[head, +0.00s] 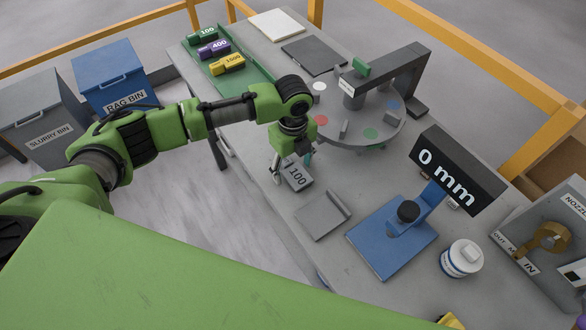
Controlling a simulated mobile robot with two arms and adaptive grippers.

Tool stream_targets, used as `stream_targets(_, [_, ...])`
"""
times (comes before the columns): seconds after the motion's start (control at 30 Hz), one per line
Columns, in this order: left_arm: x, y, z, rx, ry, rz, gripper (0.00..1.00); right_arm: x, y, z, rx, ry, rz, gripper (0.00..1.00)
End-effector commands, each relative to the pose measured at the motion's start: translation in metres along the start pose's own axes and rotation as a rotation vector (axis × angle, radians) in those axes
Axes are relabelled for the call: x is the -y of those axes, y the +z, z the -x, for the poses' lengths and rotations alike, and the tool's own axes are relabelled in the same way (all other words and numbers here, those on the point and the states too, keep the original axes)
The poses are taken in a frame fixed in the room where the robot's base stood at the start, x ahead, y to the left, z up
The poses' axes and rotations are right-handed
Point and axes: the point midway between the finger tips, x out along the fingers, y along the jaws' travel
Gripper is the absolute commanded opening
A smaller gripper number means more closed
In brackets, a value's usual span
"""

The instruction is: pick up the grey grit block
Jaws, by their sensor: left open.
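The grey grit block (298,177), marked 100, lies on the stone slab table (262,183) near its left edge. My left gripper (288,160) points down just above and behind the block's far end. It is open, and one finger shows beside the block's upper left. The gripper hides part of the block's far end. I cannot tell whether the fingers touch the block. My right gripper is not in view.
A grey plate (318,218) and a blue gauge stand (385,240) reading 0 mm are nearby. A round turntable (345,135) sits behind. A green tray (255,82) holds green, purple and yellow blocks. A white tub (462,259) stands at right.

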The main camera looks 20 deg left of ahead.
Motion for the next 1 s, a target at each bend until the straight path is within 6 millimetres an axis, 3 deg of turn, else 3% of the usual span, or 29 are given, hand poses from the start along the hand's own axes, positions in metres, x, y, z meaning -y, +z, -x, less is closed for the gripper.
stream_targets(0.17, [0.0,0.0,0.0,0.0,0.0,-0.001,0.61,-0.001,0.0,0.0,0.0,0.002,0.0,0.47])
stream_targets(0.33, [0.0,0.0,0.0,0.0,0.0,0.0,0.17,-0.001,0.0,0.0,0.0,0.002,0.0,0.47])
stream_targets(0.47, [0.001,0.0,0.001,0.0,-0.001,0.0,0.11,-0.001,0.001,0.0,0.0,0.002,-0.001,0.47])
stream_targets(0.77, [0.001,0.0,0.004,0.0,-0.003,0.0,0.11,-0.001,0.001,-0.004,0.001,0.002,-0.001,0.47])
stream_targets(1.0, [0.002,0.0,0.031,0.0,-0.006,-0.001,0.11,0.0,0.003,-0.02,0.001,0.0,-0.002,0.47])
